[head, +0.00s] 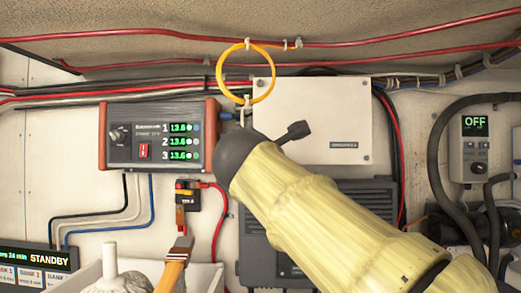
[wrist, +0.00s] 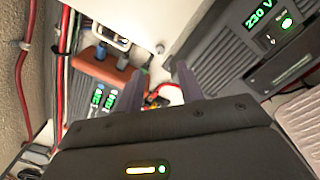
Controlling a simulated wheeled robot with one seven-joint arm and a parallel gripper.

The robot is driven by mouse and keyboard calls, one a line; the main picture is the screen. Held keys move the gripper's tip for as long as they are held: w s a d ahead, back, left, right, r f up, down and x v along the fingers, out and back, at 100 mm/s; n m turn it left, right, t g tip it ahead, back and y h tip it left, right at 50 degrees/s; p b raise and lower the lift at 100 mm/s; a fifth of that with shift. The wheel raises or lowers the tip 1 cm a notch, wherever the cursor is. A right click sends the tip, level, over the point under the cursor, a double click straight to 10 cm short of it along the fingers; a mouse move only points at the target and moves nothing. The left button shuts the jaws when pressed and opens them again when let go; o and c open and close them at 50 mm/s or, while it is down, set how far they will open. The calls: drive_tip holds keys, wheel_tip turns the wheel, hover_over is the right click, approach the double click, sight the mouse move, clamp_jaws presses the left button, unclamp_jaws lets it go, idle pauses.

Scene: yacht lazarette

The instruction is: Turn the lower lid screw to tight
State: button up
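The white box with a flat lid (head: 335,110) is on the wall at the upper middle of the head view. My forearm and dark wrist cover its lower left part. In the wrist view, the white box (wrist: 185,18) is at the top. A small round grey screw-like head (wrist: 160,47) shows by its edge; I cannot tell whether it is the lower lid screw. My gripper (wrist: 160,75) is open, its two dark fingers apart with nothing seen between them. The screw-like head appears beyond the fingertips. In the head view, my gripper is mostly hidden behind my wrist.
An orange-ended charger unit (head: 158,136) is left of the box. A yellow cable loop (head: 246,72) hangs at the box's upper left. A grey unit (head: 258,245) sits below. A brush (head: 175,262) stands in front at lower left. Red cables run overhead.

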drive_tip(key=w+p, duration=0.4)
drive_tip(key=w, duration=0.4)
drive_tip(key=shift+w+d, duration=0.25)
drive_tip(key=shift+a, duration=0.15)
clamp_jaws()
